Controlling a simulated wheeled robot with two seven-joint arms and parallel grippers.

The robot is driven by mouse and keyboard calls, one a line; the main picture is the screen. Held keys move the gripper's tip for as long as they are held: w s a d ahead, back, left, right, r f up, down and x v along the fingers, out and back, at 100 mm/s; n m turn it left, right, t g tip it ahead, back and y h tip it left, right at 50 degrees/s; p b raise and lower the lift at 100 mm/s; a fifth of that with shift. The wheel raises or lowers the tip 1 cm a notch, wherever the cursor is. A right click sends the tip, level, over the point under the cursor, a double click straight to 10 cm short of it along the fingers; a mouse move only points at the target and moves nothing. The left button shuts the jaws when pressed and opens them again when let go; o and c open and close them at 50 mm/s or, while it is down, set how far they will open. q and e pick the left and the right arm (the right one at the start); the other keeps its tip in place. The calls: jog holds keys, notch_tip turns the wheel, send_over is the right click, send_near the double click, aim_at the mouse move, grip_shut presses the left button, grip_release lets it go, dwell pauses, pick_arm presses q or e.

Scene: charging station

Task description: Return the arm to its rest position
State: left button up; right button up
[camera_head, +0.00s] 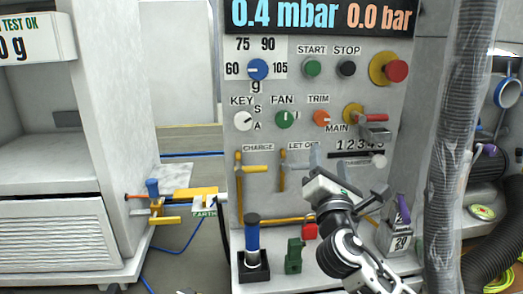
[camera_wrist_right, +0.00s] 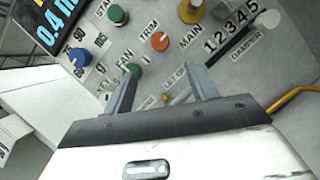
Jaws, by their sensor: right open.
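My right arm comes up from the bottom right of the head view. Its gripper (camera_head: 328,163) is in front of the lower middle of the control panel (camera_head: 290,210), near the LET OFF and DAMPER labels. In the wrist view the two fingers of the right gripper (camera_wrist_right: 163,78) stand apart with nothing between them. They point at the panel below the FAN and TRIM knobs; I cannot tell how far from its face. The gripper hides part of the panel's lower right. My left gripper is not in view.
A grey corrugated hose (camera_head: 462,130) runs vertically on the right.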

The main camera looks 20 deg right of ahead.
jog(key=s+a+f+m+g+y+p, duration=0.1)
jog(key=s+a+f+m+g+y, duration=0.2)
jog(key=f, duration=0.7)
jog(key=s+a+f+m+g+y+p, duration=0.1)
jog(key=s+a+f+m+g+y, duration=0.15)
jog(key=a+f+m+y, duration=0.55)
jog(key=s+a+f+m+g+y, duration=0.1)
jog(key=s+a+f+m, duration=0.3)
jog(key=s, duration=0.3)
jog(key=s+a+f+m+g+y+p, duration=0.1)
jog(key=s+a+f+m+g, duration=0.1)
jog(key=s+a+f+m, duration=0.2)
jog(key=s+f+m, duration=0.2)
jog(key=s+f, duration=0.1)
jog(key=s, duration=0.1)
jog(key=shift+f+m, duration=0.25)
jog(key=shift+m, duration=0.05)
dwell(4.4)
